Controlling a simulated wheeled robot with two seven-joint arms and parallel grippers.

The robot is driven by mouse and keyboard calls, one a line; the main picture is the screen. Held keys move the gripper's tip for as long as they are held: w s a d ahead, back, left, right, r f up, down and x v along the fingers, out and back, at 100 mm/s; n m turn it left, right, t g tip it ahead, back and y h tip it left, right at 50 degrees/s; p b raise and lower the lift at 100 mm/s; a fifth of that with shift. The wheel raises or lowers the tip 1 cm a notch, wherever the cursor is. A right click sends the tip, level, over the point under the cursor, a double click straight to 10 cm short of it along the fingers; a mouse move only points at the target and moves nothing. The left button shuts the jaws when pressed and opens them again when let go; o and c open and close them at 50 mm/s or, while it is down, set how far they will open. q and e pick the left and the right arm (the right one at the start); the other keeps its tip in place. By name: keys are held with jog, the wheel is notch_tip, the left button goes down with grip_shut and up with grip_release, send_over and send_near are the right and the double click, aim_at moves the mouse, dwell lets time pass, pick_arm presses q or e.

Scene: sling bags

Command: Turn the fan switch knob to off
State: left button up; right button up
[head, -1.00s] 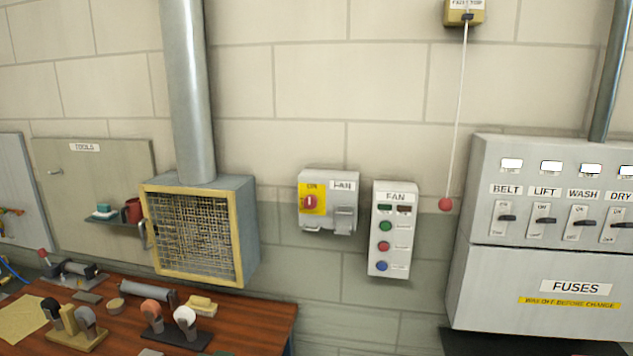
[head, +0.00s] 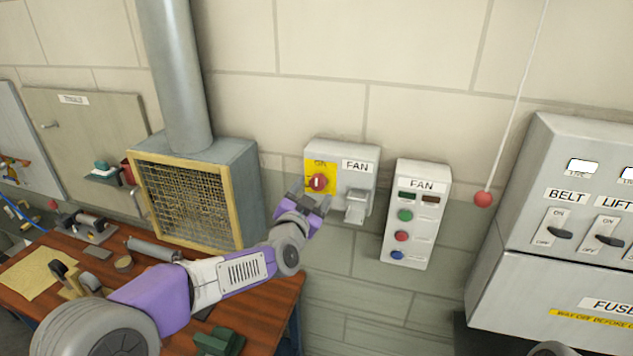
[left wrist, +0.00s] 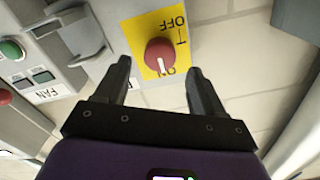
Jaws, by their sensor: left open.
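The fan switch is a grey box (head: 345,155) on the wall with a FAN label and a yellow plate. Its red knob (head: 317,183) sits on the plate; it also shows in the left wrist view (left wrist: 160,55). There the knob's white mark points to ON, with OFF at the opposite end of the plate. My left gripper (head: 312,203) is just below the knob in the head view. In the left wrist view its open fingers (left wrist: 158,80) stand either side of the knob's line, apart from it and empty. My right gripper is not in view.
A grey hasp (head: 356,207) sticks out beside the knob. The FAN button panel (head: 417,215) is to the right, then a hanging cord with a red ball (head: 483,200) and the fuse cabinet (head: 545,260). A caged fan box (head: 195,195) stands left above the workbench (head: 270,300).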

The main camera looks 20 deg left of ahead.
aim_at(316, 185)
pick_arm(q)
jog(key=shift+w+f+p, duration=0.1)
jog(key=shift+w+p, duration=0.2)
jog(key=shift+w, duration=1.7)
jog(key=shift+d, duration=0.1)
jog(key=c, duration=1.1)
jog(key=shift+o, duration=0.2)
jog(key=shift+f+n+b, duration=0.15)
jog(key=shift+n+b, duration=1.55)
jog(key=n+b, duration=0.3)
jog(key=n, duration=0.1)
jog(key=shift+n, duration=0.3)
jog(key=n+b, duration=0.2)
jog(key=n, duration=0.3)
jog(key=shift+b, duration=0.35)
jog(key=shift+n+b, duration=0.8)
jog(key=shift+n, duration=1.7)
